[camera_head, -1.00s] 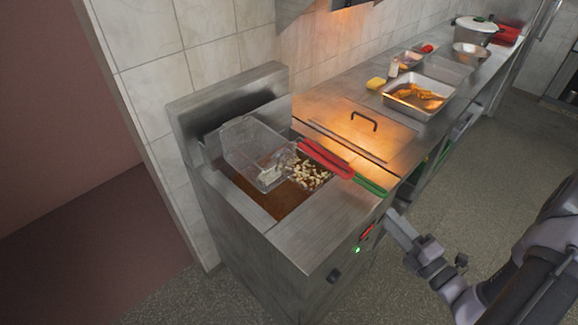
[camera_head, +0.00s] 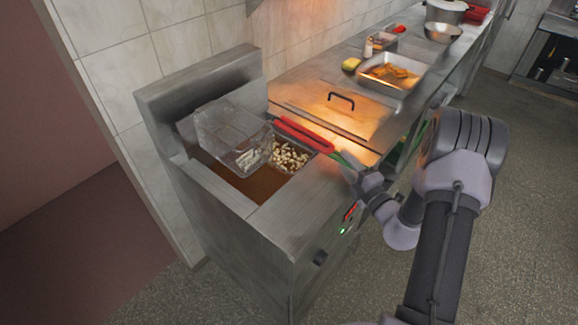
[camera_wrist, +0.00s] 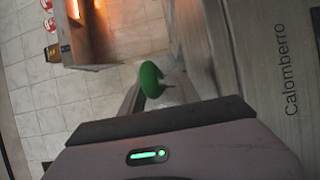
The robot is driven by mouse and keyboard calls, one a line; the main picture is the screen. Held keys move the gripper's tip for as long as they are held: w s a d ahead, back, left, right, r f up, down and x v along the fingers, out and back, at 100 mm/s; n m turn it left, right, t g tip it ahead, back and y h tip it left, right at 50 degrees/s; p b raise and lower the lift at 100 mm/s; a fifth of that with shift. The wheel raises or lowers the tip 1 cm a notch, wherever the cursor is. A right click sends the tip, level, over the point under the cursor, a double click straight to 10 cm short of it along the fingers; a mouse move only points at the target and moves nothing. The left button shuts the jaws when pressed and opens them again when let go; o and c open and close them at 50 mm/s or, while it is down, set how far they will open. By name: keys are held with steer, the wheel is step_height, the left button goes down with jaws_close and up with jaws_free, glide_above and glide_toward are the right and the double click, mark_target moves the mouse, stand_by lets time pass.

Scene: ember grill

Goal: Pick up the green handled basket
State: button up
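The green handled basket (camera_head: 290,158) sits in the right side of the fryer and holds several pale pieces. Its green handle (camera_head: 351,160) sticks out past the fryer's front edge, partly behind my gripper. My gripper (camera_head: 354,176) is beside the outer end of this handle in the head view. In the wrist view the rounded green handle end (camera_wrist: 151,79) appears just beyond the gripper housing.
A lid with a black handle (camera_head: 341,99) and a food tray (camera_head: 392,76) are farther along the counter. The floor in front is clear.

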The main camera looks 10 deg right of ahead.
steer(key=shift+w, duration=0.1)
jaws_close()
steer(key=shift+r, duration=0.1)
stand_by(1.2)
